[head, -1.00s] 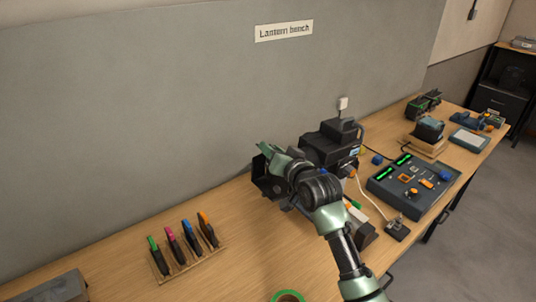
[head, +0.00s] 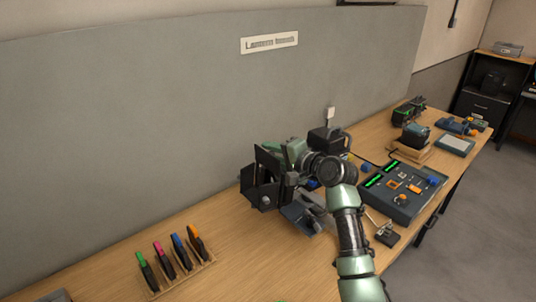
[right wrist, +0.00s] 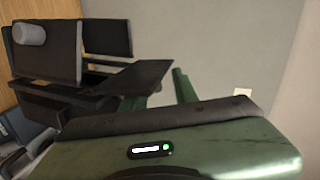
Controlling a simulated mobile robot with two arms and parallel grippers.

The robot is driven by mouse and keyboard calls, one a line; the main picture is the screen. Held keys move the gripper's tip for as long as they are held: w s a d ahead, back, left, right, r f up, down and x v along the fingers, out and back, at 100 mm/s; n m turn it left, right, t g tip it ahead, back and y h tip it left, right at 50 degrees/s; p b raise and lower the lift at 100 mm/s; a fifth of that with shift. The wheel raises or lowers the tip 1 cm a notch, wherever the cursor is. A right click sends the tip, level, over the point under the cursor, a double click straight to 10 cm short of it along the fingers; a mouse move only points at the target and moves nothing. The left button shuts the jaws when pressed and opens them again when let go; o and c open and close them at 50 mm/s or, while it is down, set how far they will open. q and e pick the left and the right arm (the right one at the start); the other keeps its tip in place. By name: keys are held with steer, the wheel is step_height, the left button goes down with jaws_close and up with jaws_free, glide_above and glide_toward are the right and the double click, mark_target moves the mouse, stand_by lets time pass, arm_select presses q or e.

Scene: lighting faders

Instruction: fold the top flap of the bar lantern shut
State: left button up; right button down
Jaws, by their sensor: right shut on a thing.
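The bar lantern (head: 325,137) is a black lamp on the bench, partly hidden behind my right arm. Its dark flaps stand at its left end, with a front flap (head: 262,196) low and a dark upright plate, which looks like the top flap (head: 268,162), beside my gripper. My right gripper (head: 283,152) is shut on what appears to be the top flap. In the right wrist view the dark flap (right wrist: 135,77) reaches to the green fingers (right wrist: 178,86); the exact grip is hard to see. My left gripper is not in view.
A pen rack (head: 180,279) with several coloured markers stands at the front left. A grey wall panel (head: 120,110) rises close behind the lantern. The bench between rack and lantern is clear.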

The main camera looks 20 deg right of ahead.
steer(key=shift+d+f+m+g+y, duration=0.15)
steer(key=shift+d+f+m, duration=0.1)
steer(key=shift+f+m, duration=0.2)
steer(key=shift+d+f+m+g+y, duration=0.15)
steer(key=shift+d+f+m, duration=0.05)
steer(key=shift+f+m, duration=0.25)
steer(key=c, duration=1.4)
jaws_free()
steer(key=shift+w+r, duration=0.1)
steer(key=shift+o, duration=0.2)
